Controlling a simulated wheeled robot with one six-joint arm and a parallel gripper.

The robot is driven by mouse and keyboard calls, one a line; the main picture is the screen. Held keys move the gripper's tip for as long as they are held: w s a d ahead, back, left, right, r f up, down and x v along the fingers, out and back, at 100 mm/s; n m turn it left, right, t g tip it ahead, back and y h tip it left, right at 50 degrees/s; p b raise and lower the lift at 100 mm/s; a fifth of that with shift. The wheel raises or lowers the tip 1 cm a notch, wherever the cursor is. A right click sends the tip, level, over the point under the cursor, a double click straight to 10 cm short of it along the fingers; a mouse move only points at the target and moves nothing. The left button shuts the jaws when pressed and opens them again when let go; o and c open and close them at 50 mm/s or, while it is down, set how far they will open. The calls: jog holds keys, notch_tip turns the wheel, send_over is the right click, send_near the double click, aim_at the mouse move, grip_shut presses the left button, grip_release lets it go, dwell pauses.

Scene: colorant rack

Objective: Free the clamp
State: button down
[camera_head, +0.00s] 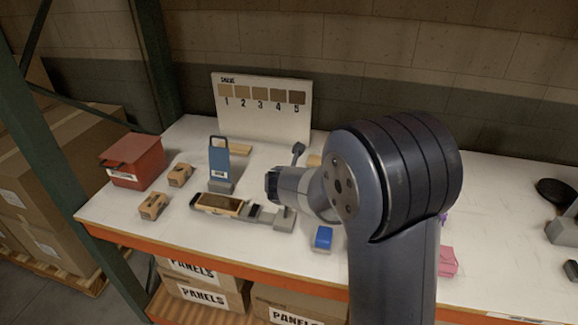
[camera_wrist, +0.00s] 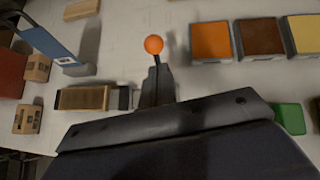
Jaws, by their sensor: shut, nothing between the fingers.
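The clamp (camera_head: 284,219) is a grey fixture lying along the front of the shelf, and it also shows in the wrist view (camera_wrist: 147,98). A tan and brown block (camera_head: 219,203) sits at its left end and appears in the wrist view (camera_wrist: 82,98). In the wrist view a dark lever with an orange ball knob (camera_wrist: 153,45) rises from the clamp's right end. I cannot make out the knob in the head view. My gripper (camera_head: 272,185) is shut and empty, above the clamp's right half. Its fingertips are hard to make out in the wrist view.
A blue upright holder (camera_head: 219,158) stands behind the clamp. A blue block (camera_head: 323,239) lies near the front edge. A numbered swatch board (camera_head: 262,123) stands at the back.

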notch_tip(320, 180, up, 7)
jog(key=s+p, duration=0.2)
jog(key=shift+f, duration=0.2)
